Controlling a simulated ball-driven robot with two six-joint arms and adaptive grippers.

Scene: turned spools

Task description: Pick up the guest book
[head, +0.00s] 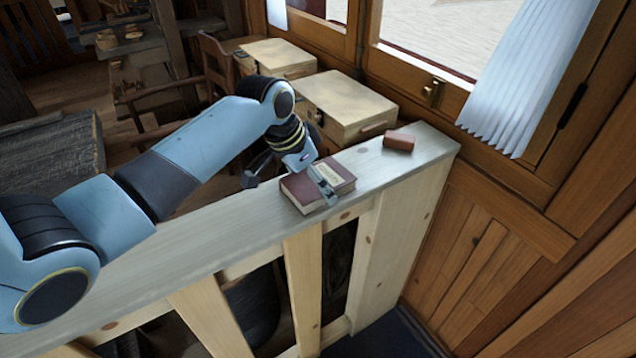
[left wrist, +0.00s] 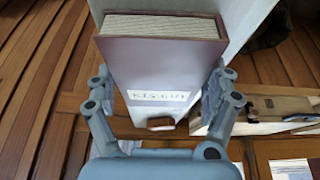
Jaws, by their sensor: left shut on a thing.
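The guest book (head: 303,191) is a dark red-brown book with a pale label, near the front edge of the pale wooden ledge (head: 230,221) in the head view. My left gripper (head: 322,183) is over it, shut on it. In the left wrist view the book (left wrist: 160,60) fills the middle, its pale page edges at the top and its label facing the camera, with the left gripper's fingers (left wrist: 160,97) on its two sides. I cannot tell whether the book is clear of the ledge. My right gripper is in neither view.
A small brown block (head: 399,141) lies on the ledge to the right of the book. Two pale wooden boxes (head: 340,104) stand behind the ledge. A window with a white curtain (head: 528,75) is at the right. The ledge left of the book is bare.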

